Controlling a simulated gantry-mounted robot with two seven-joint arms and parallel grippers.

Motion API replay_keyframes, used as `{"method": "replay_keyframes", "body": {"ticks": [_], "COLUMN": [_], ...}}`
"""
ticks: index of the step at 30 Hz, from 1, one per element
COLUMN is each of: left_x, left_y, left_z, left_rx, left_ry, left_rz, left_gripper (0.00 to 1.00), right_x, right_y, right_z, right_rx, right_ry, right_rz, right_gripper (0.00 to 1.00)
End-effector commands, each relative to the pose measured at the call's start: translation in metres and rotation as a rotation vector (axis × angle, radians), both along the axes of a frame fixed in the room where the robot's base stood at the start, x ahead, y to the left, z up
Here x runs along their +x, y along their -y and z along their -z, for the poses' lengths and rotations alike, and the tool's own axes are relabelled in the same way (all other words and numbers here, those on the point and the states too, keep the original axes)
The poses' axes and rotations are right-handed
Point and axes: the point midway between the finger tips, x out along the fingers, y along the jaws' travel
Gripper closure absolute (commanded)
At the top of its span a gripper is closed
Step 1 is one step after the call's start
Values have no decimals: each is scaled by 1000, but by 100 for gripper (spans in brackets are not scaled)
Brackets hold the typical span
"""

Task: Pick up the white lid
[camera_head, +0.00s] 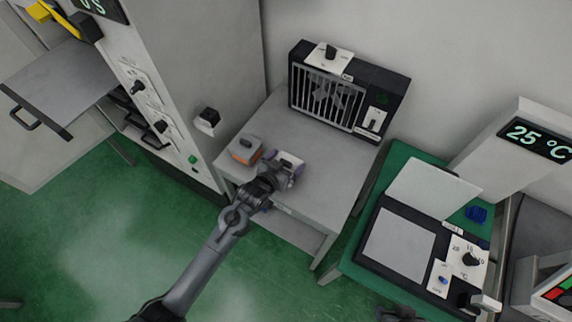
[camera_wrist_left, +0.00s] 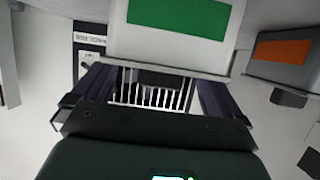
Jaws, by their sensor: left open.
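A white box-like piece with a green label (camera_wrist_left: 178,18) fills the top of the left wrist view. Its pale lower rim (camera_wrist_left: 165,64) lies just beyond my fingers; I cannot tell whether this is the lid alone or a lid on a box. In the head view its pale top (camera_head: 291,159) shows at my left gripper (camera_head: 284,172), on the grey table, partly hidden by the gripper. My left gripper is open, its dark purple fingers spread around empty space in the wrist view (camera_wrist_left: 153,88). Contact with the white piece is not clear. A dark part of my right arm shows at the bottom edge.
A grey box with an orange label (camera_head: 245,149) stands close left of my gripper on the table (camera_head: 330,180). A black grilled unit (camera_head: 328,95) stands at the back. A green bench (camera_head: 355,262) with a black device (camera_head: 400,240) is at right, a tall cabinet (camera_head: 165,85) at left.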

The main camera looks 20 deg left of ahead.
Motion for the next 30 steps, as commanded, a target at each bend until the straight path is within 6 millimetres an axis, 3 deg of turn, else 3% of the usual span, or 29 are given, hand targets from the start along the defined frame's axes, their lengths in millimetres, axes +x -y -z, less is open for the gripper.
{"method": "replay_keyframes", "body": {"ticks": [6,14,23,30], "left_x": [1,0,1,1], "left_y": [0,0,0,0], "left_z": [0,0,-2,-20], "left_rx": [0,0,0,-1], "left_ry": [1,1,2,4], "left_rz": [0,0,0,0], "left_gripper": [0,37,37,37], "right_x": [0,0,0,0], "right_y": [-1,-2,-2,0], "right_z": [0,0,0,-2], "right_rx": [5,8,6,0], "right_ry": [-1,-1,-1,-1], "right_rz": [4,5,3,-1], "right_gripper": [57,57,57,57]}}
